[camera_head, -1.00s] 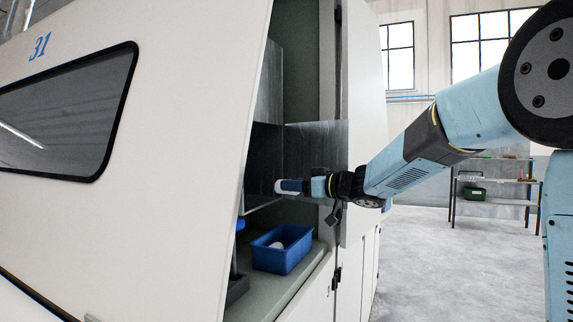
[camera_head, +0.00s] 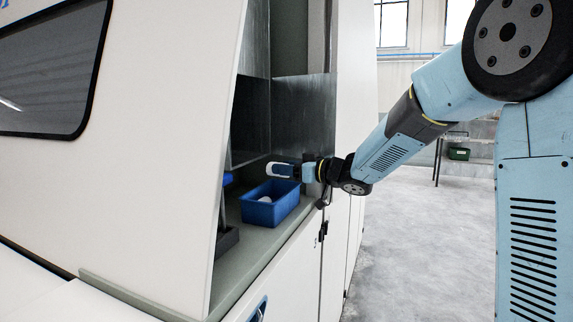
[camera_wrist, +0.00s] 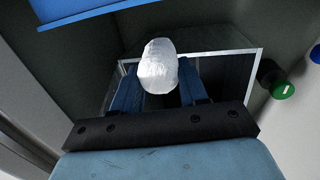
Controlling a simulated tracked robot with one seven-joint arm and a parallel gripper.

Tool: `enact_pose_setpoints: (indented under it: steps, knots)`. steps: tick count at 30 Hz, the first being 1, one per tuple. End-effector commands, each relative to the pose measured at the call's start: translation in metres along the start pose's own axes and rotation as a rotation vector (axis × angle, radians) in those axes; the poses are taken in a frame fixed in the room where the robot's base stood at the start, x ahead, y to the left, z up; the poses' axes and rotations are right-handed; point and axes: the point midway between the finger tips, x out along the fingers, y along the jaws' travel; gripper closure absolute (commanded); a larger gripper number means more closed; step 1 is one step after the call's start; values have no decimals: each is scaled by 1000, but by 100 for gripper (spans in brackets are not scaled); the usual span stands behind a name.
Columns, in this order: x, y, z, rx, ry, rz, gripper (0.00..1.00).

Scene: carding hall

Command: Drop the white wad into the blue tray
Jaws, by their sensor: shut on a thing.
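My gripper (camera_wrist: 155,88) is shut on a white wad (camera_wrist: 158,66), which sits between the blue fingertips in the wrist view. In the head view the gripper (camera_head: 284,170) reaches in from the right, with the wad (camera_head: 273,169) at its tip. The blue tray (camera_head: 268,214) stands on the greenish ledge, close below the gripper. A white thing (camera_head: 265,199) lies inside the tray. At the top of the wrist view runs a blue edge (camera_wrist: 90,12); I cannot tell for certain whether it is the tray.
The white machine housing (camera_head: 150,170) stands left of the ledge (camera_head: 245,246). A dark box (camera_head: 227,240) with an upright rod is left of the tray. Grey metal panels (camera_head: 303,115) stand behind. A green knob (camera_wrist: 283,90) shows in the wrist view. Open floor lies at right.

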Motion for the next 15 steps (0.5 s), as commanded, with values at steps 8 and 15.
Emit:
enact_pose_setpoints:
  steps: [8,15]
  knots:
    - [0,0,0,0,0,0,53]
    - [0,0,0,0,0,0,30]
